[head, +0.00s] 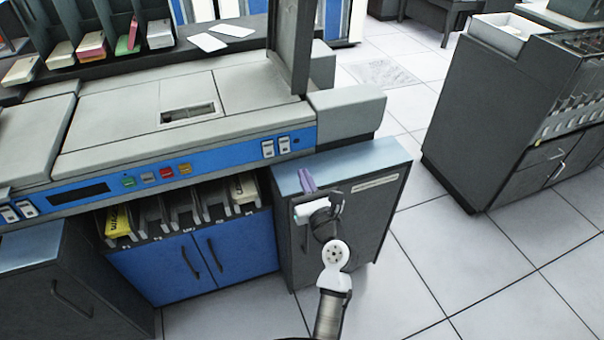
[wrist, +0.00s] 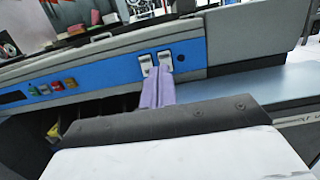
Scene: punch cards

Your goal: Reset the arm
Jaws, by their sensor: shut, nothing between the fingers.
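My gripper (head: 306,180) has purple fingers that are shut with nothing between them. In the head view it is held out over the blue-grey top of the right-hand cabinet (head: 352,167), near the front of the large grey machine (head: 120,125). In the wrist view the shut fingers (wrist: 158,84) point at the machine's blue front panel, just below two white switches (wrist: 157,60). I cannot tell how far the fingertips are from the panel.
Open card bins (head: 181,211) sit under the blue panel, above blue cabinet doors (head: 190,265). A dark grey machine (head: 495,120) stands at the right. White floor tiles (head: 470,275) between and in front are clear. Card stacks (head: 92,45) sit in slots at the upper left.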

